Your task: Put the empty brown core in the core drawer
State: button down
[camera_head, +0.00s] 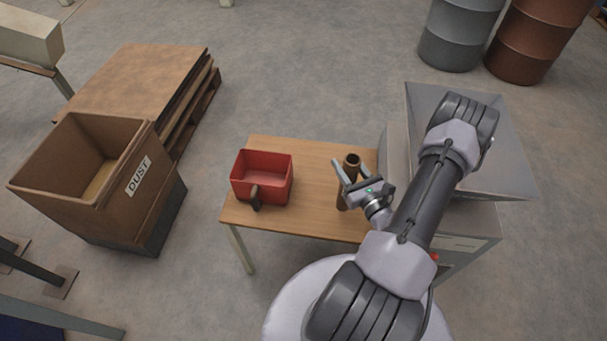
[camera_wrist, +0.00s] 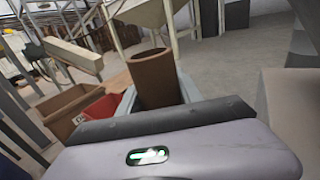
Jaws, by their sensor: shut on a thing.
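The brown core (camera_head: 351,165) is a hollow tube standing roughly upright at the right side of the wooden table. My gripper (camera_head: 347,178) is shut on the core, with its fingers around the tube. In the wrist view the core (camera_wrist: 158,78) rises from between the fingers, its open top showing a dark, hollow inside. The gripper body hides its lower part there. I cannot tell whether its base touches the table. No core drawer can be made out clearly in either view.
A grey hopper machine (camera_head: 515,178) is close on the right. A brown box marked DUST (camera_head: 100,180) stands at the left. Tabletop between bin and core is clear.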

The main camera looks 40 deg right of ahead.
jog(key=w+a+f+b, duration=0.1)
jog(key=w+f+b, duration=0.1)
jog(key=w, duration=0.5)
jog(key=w+a+f+b, duration=0.1)
jog(key=w+f+b, duration=0.1)
jog(key=w, duration=0.6)
jog(key=shift+f, duration=0.5)
jog(key=shift+b, duration=0.3)
jog(key=shift+f, duration=0.2)
jog(key=c, duration=0.8)
grip_release()
jog(key=shift+r, duration=0.1)
